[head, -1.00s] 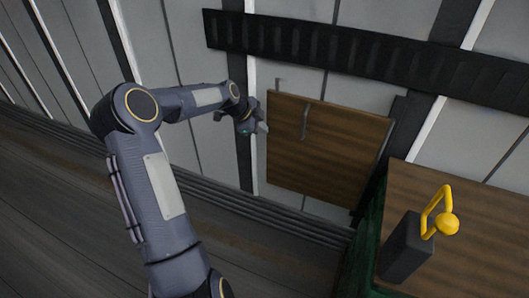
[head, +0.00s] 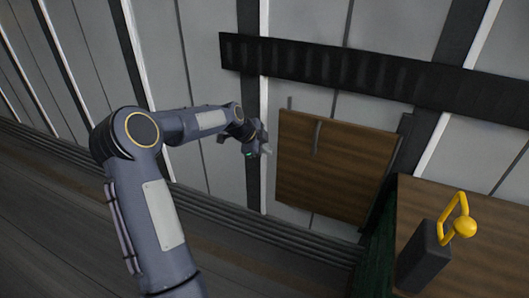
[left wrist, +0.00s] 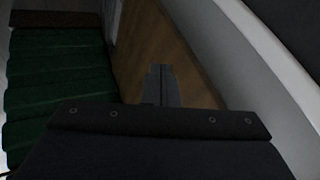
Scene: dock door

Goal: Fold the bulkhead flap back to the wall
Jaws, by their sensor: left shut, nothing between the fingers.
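The bulkhead flap (head: 330,175) is a brown wooden panel in the middle of the head view. It stands near the grey wall, next to a dark post on its right. A grey bar (head: 317,137) sits at its upper part. My left gripper (head: 266,151) is shut and empty, just left of the flap's left edge; a small gap seems to lie between them. In the left wrist view, the shut fingers (left wrist: 160,84) point along a brown wooden face (left wrist: 160,45), probably the flap. Contact there cannot be told. My right gripper is out of view.
A wooden-topped surface (head: 475,240) with green sides stands at lower right, bearing a dark block (head: 424,258) with a yellow handle (head: 458,222). A black slatted rail (head: 370,75) runs along the wall above the flap. Green ribbed material (left wrist: 55,85) shows in the left wrist view.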

